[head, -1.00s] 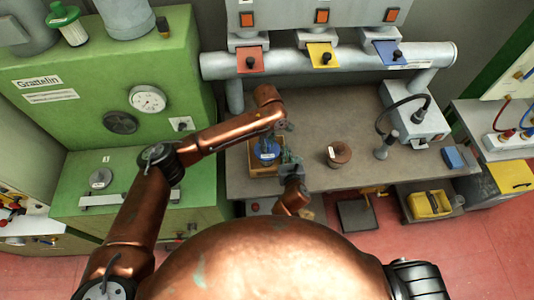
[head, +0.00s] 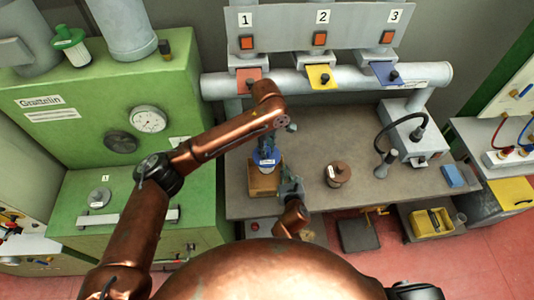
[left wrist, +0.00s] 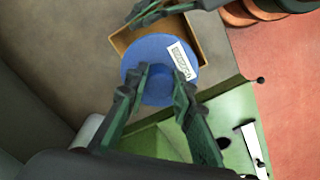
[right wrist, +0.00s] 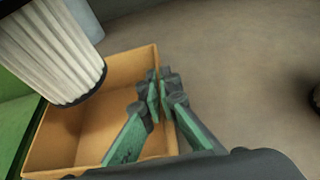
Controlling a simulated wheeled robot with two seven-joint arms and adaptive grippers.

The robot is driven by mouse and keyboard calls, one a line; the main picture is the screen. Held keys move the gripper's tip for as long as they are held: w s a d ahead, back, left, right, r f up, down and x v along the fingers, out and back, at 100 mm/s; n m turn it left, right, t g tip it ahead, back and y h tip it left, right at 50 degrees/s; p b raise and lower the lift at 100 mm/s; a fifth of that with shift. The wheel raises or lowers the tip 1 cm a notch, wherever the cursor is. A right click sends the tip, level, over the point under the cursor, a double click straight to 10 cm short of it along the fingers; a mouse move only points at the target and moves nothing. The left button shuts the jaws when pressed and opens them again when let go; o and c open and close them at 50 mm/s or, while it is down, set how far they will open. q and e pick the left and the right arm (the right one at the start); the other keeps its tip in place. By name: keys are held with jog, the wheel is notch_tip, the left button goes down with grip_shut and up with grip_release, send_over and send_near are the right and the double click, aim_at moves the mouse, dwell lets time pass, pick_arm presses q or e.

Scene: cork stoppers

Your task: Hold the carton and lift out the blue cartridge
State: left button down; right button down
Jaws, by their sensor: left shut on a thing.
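The blue cartridge (head: 265,160) has a round blue cap with a white label and a white pleated body (right wrist: 50,50). My left gripper (left wrist: 160,74) is shut on its cap. The cartridge hangs above the open brown carton (head: 263,185), over its far left part in the right wrist view; its lower end shows above the carton's bare inside (right wrist: 85,130). The carton stands on the bench. My right gripper (right wrist: 160,85) is shut on the carton's wall, one finger inside and one outside. It also shows in the head view (head: 291,186).
A brown round object (head: 339,174) with a white label stands on the bench (head: 330,130) right of the carton. A grey device with a black hose (head: 413,135) and a blue block (head: 453,176) are farther right. A green machine (head: 95,110) borders the left.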

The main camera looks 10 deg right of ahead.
jog(key=c, duration=2.1)
grip_release()
jog(key=shift+s, duration=0.1)
jog(key=v, duration=1.1)
jog(key=shift+s+r, duration=0.25)
jog(key=shift+s, duration=0.1)
jog(key=shift+d, duration=0.1)
